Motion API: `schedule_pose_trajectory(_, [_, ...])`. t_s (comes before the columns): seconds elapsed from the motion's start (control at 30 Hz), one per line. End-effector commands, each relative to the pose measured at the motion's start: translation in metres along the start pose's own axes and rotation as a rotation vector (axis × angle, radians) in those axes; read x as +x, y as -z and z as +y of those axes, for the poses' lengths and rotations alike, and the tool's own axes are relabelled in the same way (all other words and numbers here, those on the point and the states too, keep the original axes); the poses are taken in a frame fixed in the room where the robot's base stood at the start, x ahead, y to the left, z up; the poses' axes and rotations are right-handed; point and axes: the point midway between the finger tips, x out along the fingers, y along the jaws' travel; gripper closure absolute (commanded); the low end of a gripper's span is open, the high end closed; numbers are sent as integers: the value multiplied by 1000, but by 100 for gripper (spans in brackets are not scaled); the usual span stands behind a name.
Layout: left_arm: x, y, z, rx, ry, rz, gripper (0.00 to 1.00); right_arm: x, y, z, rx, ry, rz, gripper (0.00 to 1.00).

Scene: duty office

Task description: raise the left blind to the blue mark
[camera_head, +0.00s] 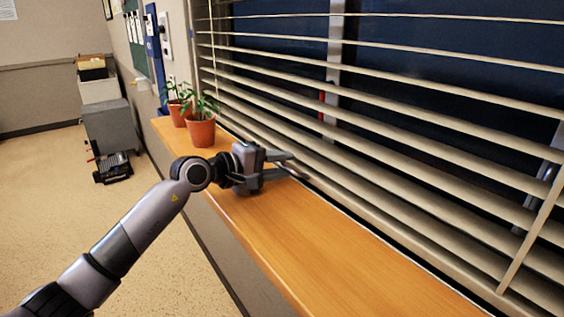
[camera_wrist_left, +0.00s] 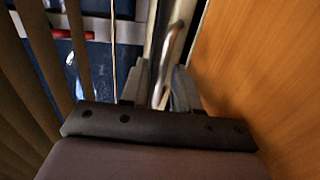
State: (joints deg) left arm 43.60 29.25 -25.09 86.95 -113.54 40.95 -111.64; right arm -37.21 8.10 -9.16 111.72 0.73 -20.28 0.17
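The blind (camera_head: 400,125), with cream horizontal slats, hangs lowered across the window, its bottom close to the wooden sill. My left gripper (camera_head: 287,164) is above the sill at the blind's lower edge, its fingers pointing right towards it and spread apart. In the left wrist view, a curved metal handle (camera_wrist_left: 173,50) stands by the pale bottom rail and reaches between the open fingertips (camera_wrist_left: 158,84). Whether a finger touches it is unclear. I cannot make out a blue mark. My right gripper is out of view.
The wooden sill (camera_head: 310,245) is bare in front of the gripper. Two potted plants stand on its far end, the nearer one (camera_head: 201,131) beyond my wrist. A red piece (camera_head: 321,104) shows behind the slats. A grey cabinet (camera_head: 110,125) stands on the floor at left.

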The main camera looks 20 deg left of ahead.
Motion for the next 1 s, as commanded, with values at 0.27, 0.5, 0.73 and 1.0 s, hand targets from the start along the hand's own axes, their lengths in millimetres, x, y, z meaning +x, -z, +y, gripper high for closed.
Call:
schedule_pose_trajectory(0.27, [8, 0, 0, 0, 1, 0, 70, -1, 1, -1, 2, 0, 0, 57])
schedule_pose_trajectory(0.5, [7, 0, 0, 1, 1, 0, 100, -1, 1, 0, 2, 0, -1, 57])
schedule_pose_trajectory(0.73, [7, 0, 0, 1, 1, 0, 100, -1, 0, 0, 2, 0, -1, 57])
schedule_pose_trajectory(1.0, [14, 10, 22, 3, -6, 2, 100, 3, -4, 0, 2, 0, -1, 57])
